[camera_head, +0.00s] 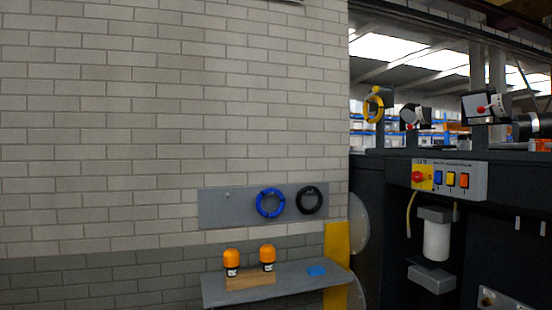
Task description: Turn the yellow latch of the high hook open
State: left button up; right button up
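A yellow ring-shaped part (373,107) hangs high on the dark machine frame, just right of the brick wall's edge. A small dark mount is behind its top. A smaller yellow piece (376,90) shows at its top; it may be the latch, but it is too small to tell its shape or whether it is open or closed. Neither of my grippers is in view.
A grey wall board (233,207) holds a blue ring (270,203) and a black ring (309,200). Below, a grey shelf (300,287) carries two orange-capped bottles and a blue item. A control panel (476,182) and red-knobbed parts (415,116) are at right.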

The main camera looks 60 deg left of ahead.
aim_at(375, 89)
jog(key=u, duration=1.6)
